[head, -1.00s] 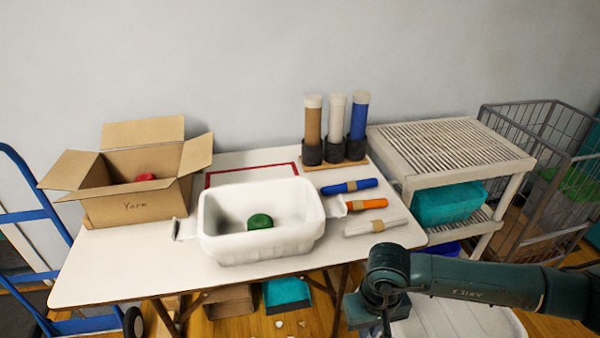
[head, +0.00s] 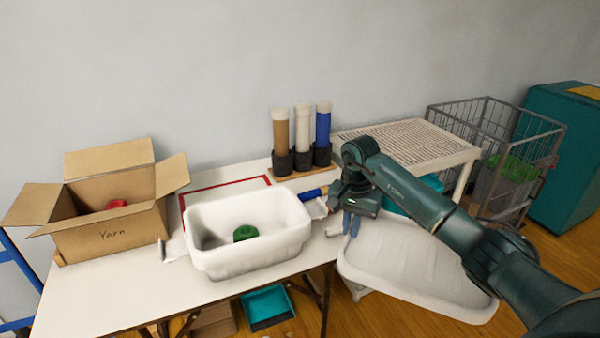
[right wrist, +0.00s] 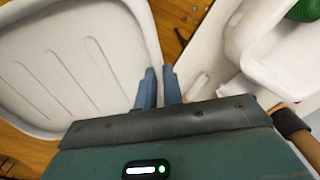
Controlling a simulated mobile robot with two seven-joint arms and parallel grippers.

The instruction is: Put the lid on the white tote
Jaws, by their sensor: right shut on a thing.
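The white tote (head: 250,262) stands open on the table, with a green ball of yarn (head: 245,233) inside. Its folding handles stick out at both ends. The white lid (head: 415,262) is held off the table's right end, roughly flat, apart from the tote. My right gripper (head: 351,222) is shut on the lid's edge nearest the tote. In the right wrist view the fingers (right wrist: 159,88) pinch the lid's rim, the lid (right wrist: 65,65) lies left and the tote (right wrist: 265,65) right. My left gripper is not in view.
A cardboard box marked Yarn (head: 105,238) stands left of the tote. Tubes in dark holders (head: 302,158) stand behind it, near a red-bordered sheet (head: 228,188). A shelf rack (head: 415,142) and wire cart (head: 490,160) stand at the right.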

